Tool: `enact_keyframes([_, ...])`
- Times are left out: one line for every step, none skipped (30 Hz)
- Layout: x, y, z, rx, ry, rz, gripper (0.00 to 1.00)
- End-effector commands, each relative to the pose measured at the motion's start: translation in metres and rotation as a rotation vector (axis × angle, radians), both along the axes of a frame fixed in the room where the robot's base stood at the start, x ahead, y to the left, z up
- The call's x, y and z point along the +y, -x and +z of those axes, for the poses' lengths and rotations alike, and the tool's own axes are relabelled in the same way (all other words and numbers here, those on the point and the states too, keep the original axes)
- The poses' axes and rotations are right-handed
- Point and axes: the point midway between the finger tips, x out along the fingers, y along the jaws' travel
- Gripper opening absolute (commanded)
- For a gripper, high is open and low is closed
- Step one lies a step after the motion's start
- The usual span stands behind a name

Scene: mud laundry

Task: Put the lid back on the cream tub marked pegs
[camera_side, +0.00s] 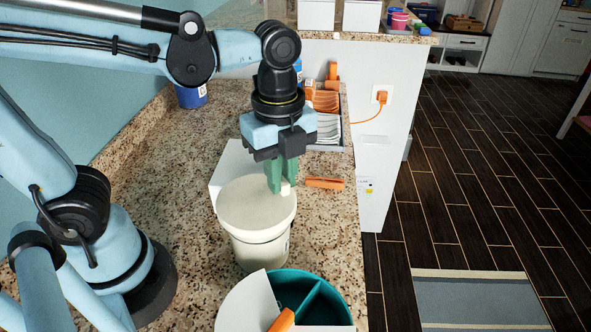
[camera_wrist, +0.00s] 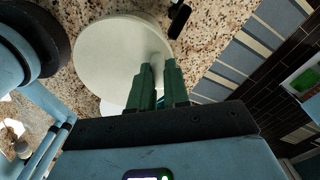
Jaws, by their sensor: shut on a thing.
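The cream tub (camera_side: 262,252) stands upright on the granite counter; a bit of dark marking shows at its right edge, too small to read. The round cream lid (camera_side: 252,207) covers the tub's top, and I cannot tell whether it is fully seated or just above the rim. My gripper (camera_side: 281,188) points down at the lid's far right edge, its green fingers shut on a small pale part of the lid. In the wrist view the lid (camera_wrist: 112,58) lies beyond the fingertips of my gripper (camera_wrist: 158,72), which hide its near edge.
A teal divided bin (camera_side: 335,300) with a white part over it stands close in front of the tub. A white box (camera_side: 228,168) is just behind. An orange item (camera_side: 325,183) lies to the right near the counter edge. A tray (camera_side: 343,133) of orange and white things is farther back.

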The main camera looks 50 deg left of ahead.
Motion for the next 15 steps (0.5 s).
enact_keyframes([0.0000, 0.0000, -0.0002, 0.000, 0.000, 0.000, 0.00])
enact_keyframes([0.0000, 0.0001, -0.0004, 0.000, 0.000, 0.000, 0.00])
enact_keyframes([0.0000, 0.0001, -0.0005, 0.000, 0.000, 0.000, 0.00])
enact_keyframes([0.0000, 0.0001, -0.0005, 0.000, 0.000, 0.000, 0.00])
enact_keyframes([0.0000, 0.0001, -0.0004, 0.000, 0.000, 0.000, 0.00])
enact_keyframes([0.0000, 0.0001, -0.0004, 0.000, 0.000, 0.000, 0.00])
enact_keyframes([0.0000, 0.0001, -0.0004, 0.000, 0.000, 0.000, 0.00])
enact_keyframes([0.0000, 0.0001, -0.0004, 0.000, 0.000, 0.000, 0.00])
enact_keyframes([0.0000, 0.0001, -0.0004, 0.000, 0.000, 0.000, 0.00])
enact_keyframes([0.0000, 0.0001, -0.0004, 0.000, 0.000, 0.000, 0.00])
enact_keyframes([0.0000, 0.0001, -0.0004, 0.000, 0.000, 0.000, 0.00])
enact_keyframes([0.0000, 0.0001, -0.0004, 0.000, 0.000, 0.000, 0.22])
enact_keyframes([0.0000, 0.0001, -0.0004, 0.000, 0.000, 0.000, 0.27])
enact_keyframes([0.0000, 0.0001, -0.0004, 0.000, 0.000, 0.000, 0.31])
enact_keyframes([0.0000, 0.0001, -0.0004, 0.000, 0.000, 0.000, 0.37])
